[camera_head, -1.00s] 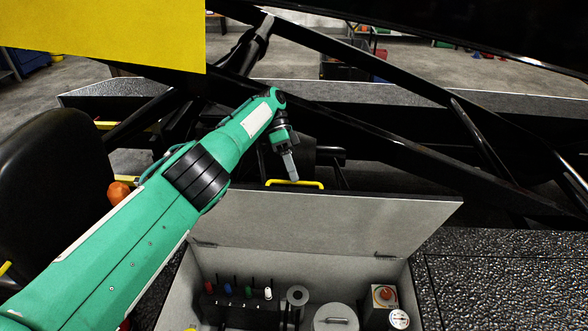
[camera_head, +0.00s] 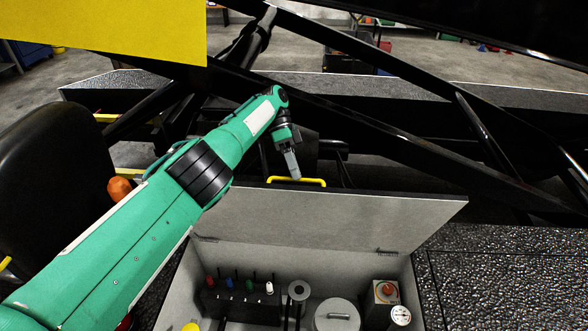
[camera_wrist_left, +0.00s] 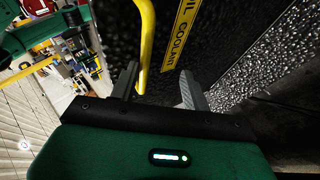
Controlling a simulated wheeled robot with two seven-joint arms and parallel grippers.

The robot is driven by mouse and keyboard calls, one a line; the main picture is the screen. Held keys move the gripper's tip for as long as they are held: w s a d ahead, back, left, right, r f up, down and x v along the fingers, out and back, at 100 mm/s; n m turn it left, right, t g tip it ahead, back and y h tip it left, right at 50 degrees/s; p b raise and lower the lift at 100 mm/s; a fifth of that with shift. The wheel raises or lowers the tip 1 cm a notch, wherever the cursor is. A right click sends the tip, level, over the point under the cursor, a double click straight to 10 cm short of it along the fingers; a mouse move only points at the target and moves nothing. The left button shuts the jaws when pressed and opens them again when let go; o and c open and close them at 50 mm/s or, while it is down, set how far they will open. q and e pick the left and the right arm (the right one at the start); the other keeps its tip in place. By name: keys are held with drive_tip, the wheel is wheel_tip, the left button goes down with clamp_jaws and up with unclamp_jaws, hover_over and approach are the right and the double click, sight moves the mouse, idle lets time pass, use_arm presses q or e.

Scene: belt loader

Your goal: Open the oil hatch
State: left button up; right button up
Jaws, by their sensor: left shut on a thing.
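The hatch lid (camera_head: 330,222) stands raised at the back of its box in the head view, its grey inner face showing. A yellow handle (camera_head: 312,182) is at its top edge. My left gripper (camera_head: 294,176) reaches over this edge and is shut on the handle. In the left wrist view, the yellow handle (camera_wrist_left: 147,45) passes between my left fingers (camera_wrist_left: 160,88). The lid's black outer face there bears a yellow label (camera_wrist_left: 182,35) reading "COOLANT", with another word partly cut off. My right gripper is not in view.
The open box holds small coloured-top levers (camera_head: 248,290), a round metal cap (camera_head: 337,314), a red knob (camera_head: 388,289) and a gauge (camera_head: 400,316). Black diagonal beams (camera_head: 400,160) cross behind and above the lid. A black seat (camera_head: 50,190) stands at left.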

use_arm(q)
drive_tip(key=shift+f, duration=0.25)
wheel_tip(320, 180, up, 20)
drive_tip(key=p, duration=0.3)
drive_tip(key=shift+r, duration=0.25)
idle(0.4)
idle(0.4)
